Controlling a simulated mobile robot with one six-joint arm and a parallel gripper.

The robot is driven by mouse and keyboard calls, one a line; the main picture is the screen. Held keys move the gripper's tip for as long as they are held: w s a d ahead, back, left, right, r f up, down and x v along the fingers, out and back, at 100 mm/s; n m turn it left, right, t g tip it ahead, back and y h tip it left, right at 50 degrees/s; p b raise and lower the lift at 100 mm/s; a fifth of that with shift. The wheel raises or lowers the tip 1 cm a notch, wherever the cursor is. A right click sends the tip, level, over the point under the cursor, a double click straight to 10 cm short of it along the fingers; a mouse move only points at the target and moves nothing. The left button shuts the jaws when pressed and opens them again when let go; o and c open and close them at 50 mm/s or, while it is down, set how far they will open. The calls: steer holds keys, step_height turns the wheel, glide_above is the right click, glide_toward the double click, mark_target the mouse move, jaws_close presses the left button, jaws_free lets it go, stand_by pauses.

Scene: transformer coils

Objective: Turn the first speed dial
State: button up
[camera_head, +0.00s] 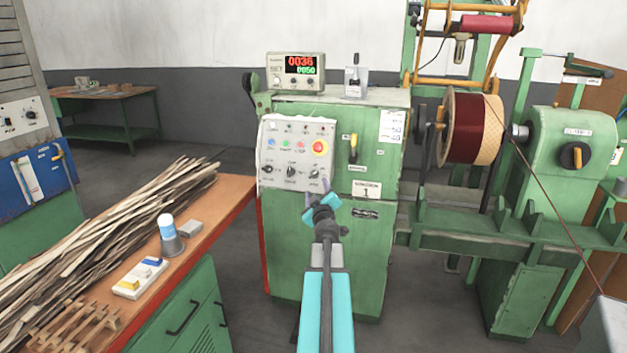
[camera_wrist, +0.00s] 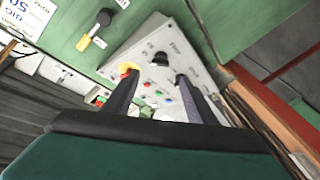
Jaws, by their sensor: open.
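The grey control panel (camera_head: 281,140) sits on the front of a green machine cabinet. Its bottom row has three black dials: left dial (camera_head: 267,168), middle dial (camera_head: 291,171) and right dial (camera_head: 314,174). Their labels are too small to read. My gripper (camera_head: 319,194) is just below the panel's lower right corner, close to the right dial. In the wrist view my gripper (camera_wrist: 161,82) is open and empty. Two black dials (camera_wrist: 160,58) show between its fingers, and the panel looks tilted there. No contact can be made out.
A red and yellow stop button (camera_head: 319,148) sits above the right dial. A yellow-handled switch (camera_head: 353,148) is right of the panel. A wooden-topped bench (camera_head: 215,205) with wood strips stands at left. A wire spool (camera_head: 466,127) is at right.

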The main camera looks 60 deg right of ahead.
mark_target(314, 174)
steer(key=shift+b+x, duration=0.35)
steer(key=shift+x, duration=4.8)
steer(key=c, duration=1)
steer(key=shift+w+a, duration=0.15)
steer(key=shift+a, duration=0.15)
steer(key=shift+c, duration=0.4)
steer(key=shift+d, duration=0.2)
steer(key=shift+r, duration=0.1)
steer(key=shift+d+p, duration=0.1)
steer(key=shift+p, duration=0.25)
